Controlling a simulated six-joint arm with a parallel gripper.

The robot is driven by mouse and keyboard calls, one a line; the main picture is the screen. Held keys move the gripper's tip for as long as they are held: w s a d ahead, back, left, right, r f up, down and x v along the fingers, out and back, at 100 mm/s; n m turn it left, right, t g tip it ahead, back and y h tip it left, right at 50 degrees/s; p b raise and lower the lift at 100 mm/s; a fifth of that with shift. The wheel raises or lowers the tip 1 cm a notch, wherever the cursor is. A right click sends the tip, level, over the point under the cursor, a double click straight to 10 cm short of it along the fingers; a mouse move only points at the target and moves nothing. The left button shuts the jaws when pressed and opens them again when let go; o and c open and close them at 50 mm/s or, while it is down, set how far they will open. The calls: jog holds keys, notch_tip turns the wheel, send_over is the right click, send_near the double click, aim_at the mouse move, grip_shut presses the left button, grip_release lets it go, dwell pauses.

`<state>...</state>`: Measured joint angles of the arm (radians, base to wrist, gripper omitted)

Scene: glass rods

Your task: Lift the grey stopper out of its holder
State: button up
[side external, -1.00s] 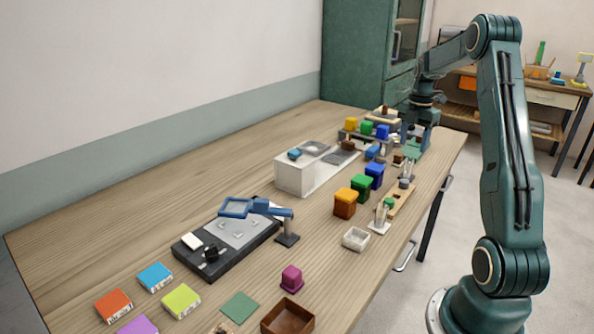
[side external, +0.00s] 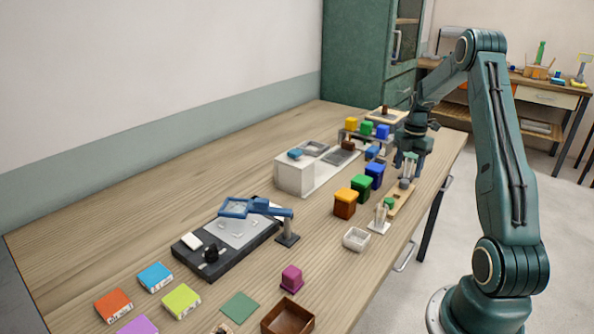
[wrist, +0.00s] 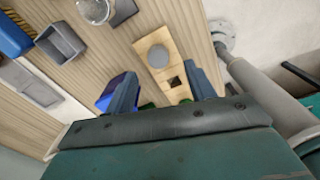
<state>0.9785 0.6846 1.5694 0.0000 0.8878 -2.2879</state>
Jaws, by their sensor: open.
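The grey stopper (wrist: 158,55) shows as a round grey top in the wooden holder (wrist: 149,38) in the wrist view. In the side view the stopper (side external: 404,183) stands near the far end of the holder (side external: 402,203). My gripper (side external: 408,174) is open above that end, pointing down. In the wrist view my gripper's fingers (wrist: 161,80) are spread apart with nothing held between them. The stopper appears just past the fingertips, between their lines. Whether a finger touches it cannot be told.
The holder also has a dark square hole (wrist: 177,81) and a green stopper (side external: 389,202) at its near end. Blue (side external: 375,172), green (side external: 361,186) and orange (side external: 345,202) lidded blocks stand close on the left.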

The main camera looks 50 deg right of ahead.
aim_at(405, 181)
jog(key=shift+w+d+f, duration=0.1)
jog(key=shift+f, duration=2.5)
jog(key=c, duration=1)
jog(key=shift+r, duration=0.15)
notch_tip(405, 181, up, 20)
jog(key=shift+f, duration=0.1)
